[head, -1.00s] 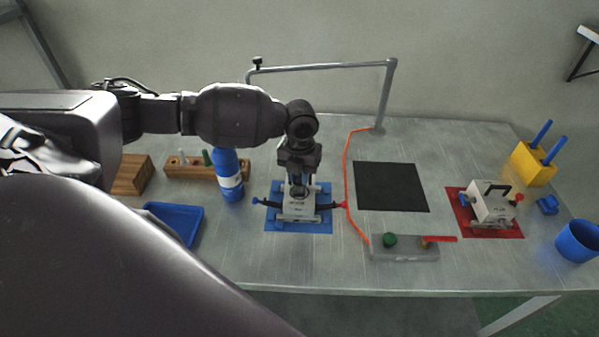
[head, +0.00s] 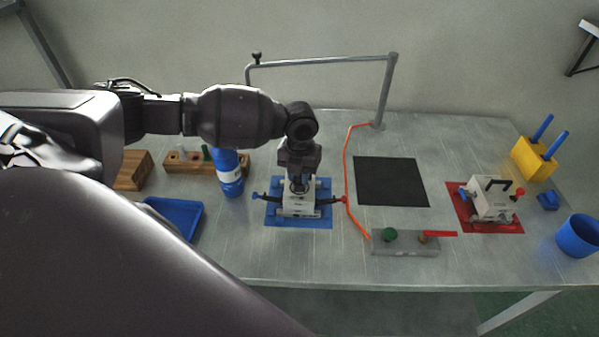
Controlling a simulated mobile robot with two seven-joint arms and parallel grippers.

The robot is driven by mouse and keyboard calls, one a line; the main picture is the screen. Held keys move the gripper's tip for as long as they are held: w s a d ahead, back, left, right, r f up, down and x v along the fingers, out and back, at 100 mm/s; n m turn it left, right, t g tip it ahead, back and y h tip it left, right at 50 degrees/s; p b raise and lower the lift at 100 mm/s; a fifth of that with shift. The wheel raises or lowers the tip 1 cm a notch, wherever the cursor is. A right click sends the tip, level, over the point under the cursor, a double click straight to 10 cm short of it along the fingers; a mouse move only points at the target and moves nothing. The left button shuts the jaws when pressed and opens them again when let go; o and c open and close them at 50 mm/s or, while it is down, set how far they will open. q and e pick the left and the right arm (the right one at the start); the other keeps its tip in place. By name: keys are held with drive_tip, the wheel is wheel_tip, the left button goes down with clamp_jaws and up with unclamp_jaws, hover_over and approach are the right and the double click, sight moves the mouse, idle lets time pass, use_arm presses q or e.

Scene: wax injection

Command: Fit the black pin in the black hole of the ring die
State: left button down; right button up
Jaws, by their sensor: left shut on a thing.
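A grey-white die (head: 298,207) sits on the blue mat (head: 270,217), with a blue-tipped lever on its left and a red-tipped lever on its right. My left gripper (head: 299,187) points down right over the top of this die, shut on a small dark thing, apparently the black pin. The gripper hides most of it and the hole, so I cannot tell how deep the pin sits. A second light die (head: 492,203) with a black handle stands on the red mat (head: 507,225). My right gripper is not in view.
A wooden rack (head: 205,166) with a white and a green pin, a blue bottle (head: 229,176) and a blue tray (head: 184,215) stand left. A grey box (head: 405,245), black mat (head: 391,182), orange cord (head: 346,175), yellow holder (head: 532,160) and blue cup (head: 577,237) lie right.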

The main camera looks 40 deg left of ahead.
use_arm(q)
drive_tip(key=shift+f, duration=0.45)
drive_tip(key=c, duration=0.9)
unclamp_jaws()
wheel_tip(320, 180, up, 11)
drive_tip(key=shift+d+f+b, duration=0.1)
drive_tip(key=shift+b, duration=0.3)
